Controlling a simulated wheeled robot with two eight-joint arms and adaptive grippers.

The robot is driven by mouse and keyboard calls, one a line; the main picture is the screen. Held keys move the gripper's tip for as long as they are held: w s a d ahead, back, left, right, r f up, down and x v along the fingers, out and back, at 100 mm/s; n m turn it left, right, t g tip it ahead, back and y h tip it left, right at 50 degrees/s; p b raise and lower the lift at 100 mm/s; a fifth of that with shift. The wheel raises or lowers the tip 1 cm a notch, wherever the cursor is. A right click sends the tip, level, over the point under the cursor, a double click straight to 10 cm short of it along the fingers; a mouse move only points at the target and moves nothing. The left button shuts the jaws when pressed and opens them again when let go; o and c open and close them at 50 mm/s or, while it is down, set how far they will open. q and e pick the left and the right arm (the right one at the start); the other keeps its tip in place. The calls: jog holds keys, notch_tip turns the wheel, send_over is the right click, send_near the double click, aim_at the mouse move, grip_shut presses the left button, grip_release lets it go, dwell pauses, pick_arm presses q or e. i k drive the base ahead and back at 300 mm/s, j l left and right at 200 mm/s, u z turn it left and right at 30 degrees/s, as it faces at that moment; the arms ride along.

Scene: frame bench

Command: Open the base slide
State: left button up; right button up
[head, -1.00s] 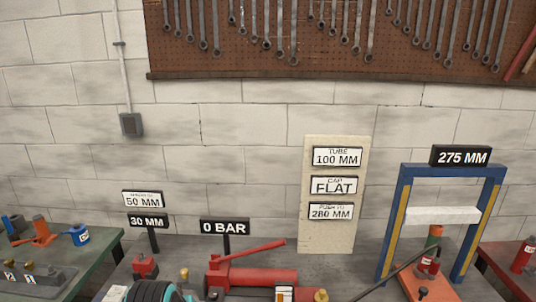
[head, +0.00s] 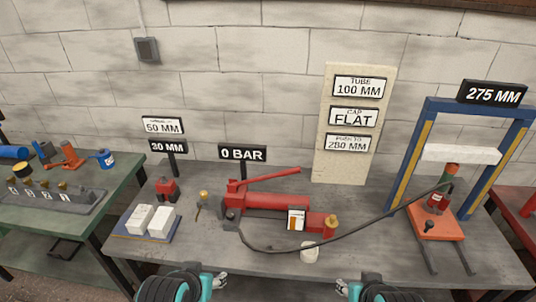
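A blue press frame (head: 418,150) with yellow inner strips stands at the right of the bench. A red-orange base (head: 437,224) sits at its foot, with two dark rails running toward the front. A red cylinder (head: 437,200) stands on the base, below a white crossbar (head: 460,154). I cannot tell which part is the base slide. My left gripper (head: 219,281) and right gripper (head: 344,287) are at the bottom edge, in front of the bench and well away from the frame. Their fingers are too small to tell open from shut.
A red hand pump (head: 265,203) lies mid-bench, its black hose (head: 345,236) running to the cylinder. A small white cup (head: 309,253) stands near the front. White blocks (head: 160,222) lie at left. Signs read 275 MM (head: 494,94) and 0 BAR (head: 242,153).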

aim_at(428, 226)
jog(key=z, duration=1.35)
jog(key=i+l+z, duration=0.15)
jog(key=z, duration=0.3)
